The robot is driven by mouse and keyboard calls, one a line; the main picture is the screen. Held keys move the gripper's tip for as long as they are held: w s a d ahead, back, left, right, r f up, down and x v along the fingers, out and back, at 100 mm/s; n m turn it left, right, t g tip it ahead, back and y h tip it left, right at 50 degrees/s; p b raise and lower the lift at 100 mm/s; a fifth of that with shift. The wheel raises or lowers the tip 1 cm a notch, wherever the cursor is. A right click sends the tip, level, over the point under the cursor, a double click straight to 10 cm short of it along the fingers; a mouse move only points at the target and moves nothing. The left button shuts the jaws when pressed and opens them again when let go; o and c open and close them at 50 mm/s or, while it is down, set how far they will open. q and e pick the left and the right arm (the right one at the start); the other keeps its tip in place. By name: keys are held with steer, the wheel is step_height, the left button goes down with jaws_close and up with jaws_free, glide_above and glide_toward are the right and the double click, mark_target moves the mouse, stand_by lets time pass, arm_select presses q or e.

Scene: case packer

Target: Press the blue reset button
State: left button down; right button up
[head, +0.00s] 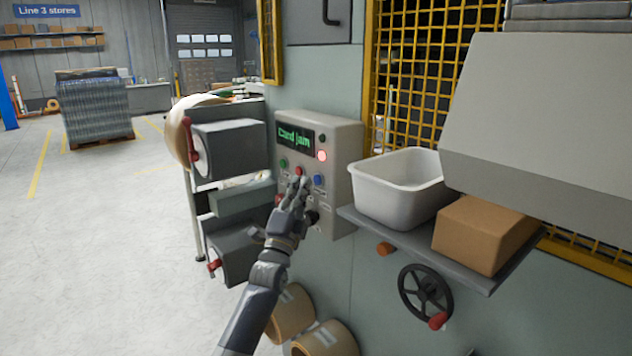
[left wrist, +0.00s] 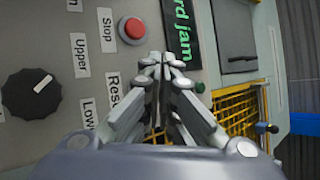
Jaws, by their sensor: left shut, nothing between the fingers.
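The blue button (head: 319,180) sits at the lower right of the button group on the grey control panel (head: 341,150), below a lit red lamp. My left gripper (head: 299,182) is in front of the panel, its fingertips just left of the blue button and below the red button (head: 298,171). Its fingers (left wrist: 161,60) are shut and empty. In the left wrist view they cover the area beside the partly hidden "Reset" label (left wrist: 113,88); the blue button does not show there. I cannot tell whether the fingertips touch the panel. My right gripper is not in view.
The panel display (head: 295,138) reads "Card Jam". A green button (head: 283,162) and a black knob (left wrist: 30,94) are also on the panel. A white bin (head: 397,190) and a cardboard box (head: 484,235) stand on a shelf to the right. A handwheel (head: 425,292) is below.

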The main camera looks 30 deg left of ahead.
arm_select(q)
steer(key=shift+w+d, duration=0.15)
steer(key=shift+w, duration=0.3)
steer(key=shift+w+d+b, duration=0.15)
steer(key=shift+w+b, duration=0.2)
steer(key=shift+b, duration=0.1)
stand_by(0.7)
stand_by(0.3)
steer(key=shift+s+a+p, duration=0.3)
steer(key=shift+s+p, duration=0.2)
steer(key=shift+s, duration=0.3)
steer(key=s, duration=0.1)
steer(key=s+a+p, duration=0.1)
steer(key=s, duration=0.1)
steer(key=s+a+p, duration=0.1)
steer(key=shift+s, duration=0.3)
